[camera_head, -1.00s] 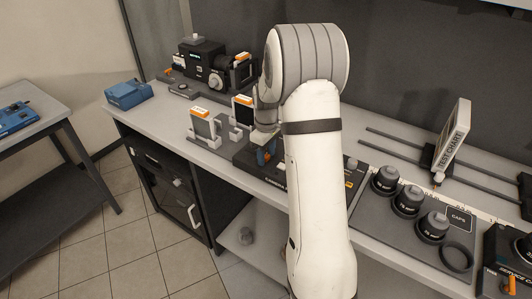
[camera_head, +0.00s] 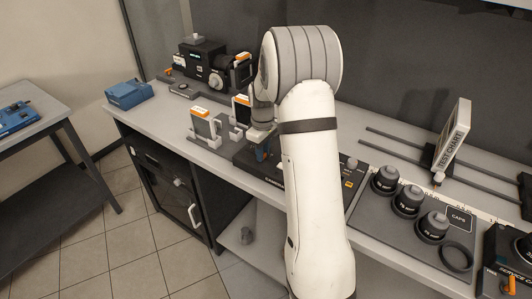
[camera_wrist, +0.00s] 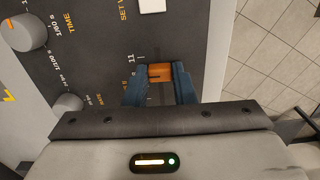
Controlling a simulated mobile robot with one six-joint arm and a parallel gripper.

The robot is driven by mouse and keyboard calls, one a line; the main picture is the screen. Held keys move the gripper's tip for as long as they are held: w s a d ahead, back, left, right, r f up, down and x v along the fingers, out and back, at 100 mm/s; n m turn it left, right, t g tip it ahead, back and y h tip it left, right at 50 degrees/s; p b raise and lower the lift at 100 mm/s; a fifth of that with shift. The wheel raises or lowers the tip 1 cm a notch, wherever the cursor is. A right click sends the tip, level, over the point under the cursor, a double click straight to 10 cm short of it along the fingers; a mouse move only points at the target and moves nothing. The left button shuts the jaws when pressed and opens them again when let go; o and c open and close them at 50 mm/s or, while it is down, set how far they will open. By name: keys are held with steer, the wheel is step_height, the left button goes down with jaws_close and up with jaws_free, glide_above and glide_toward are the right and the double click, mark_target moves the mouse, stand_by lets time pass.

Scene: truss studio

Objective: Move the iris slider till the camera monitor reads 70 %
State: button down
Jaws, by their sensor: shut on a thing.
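The iris slider's orange knob (camera_wrist: 160,73) sits on a dark control panel (camera_wrist: 100,85) in the wrist view. My gripper (camera_wrist: 160,88) is shut on this knob, with one blue finger on each side. In the head view my gripper (camera_head: 262,152) is low over the panel, and my arm hides most of the panel and the knob. A black camera (camera_head: 203,62) stands at the back left of the bench. Its small monitor (camera_head: 195,57) shows greenish text, too small to read.
Two grey dials (camera_wrist: 24,33) (camera_wrist: 67,104) and a white button (camera_wrist: 152,5) lie near the slider. Orange-topped modules (camera_head: 201,124) stand left of my gripper. Lens caps (camera_head: 408,201) and a test chart (camera_head: 452,140) are to the right.

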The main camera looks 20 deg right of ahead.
steer(key=shift+w+a, duration=0.8)
steer(key=shift+w, duration=0.25)
steer(key=c, duration=1.2)
jaws_free()
step_height(320, 180, up, 8)
steer(key=shift+b, duration=0.4)
steer(key=shift+f, duration=0.1)
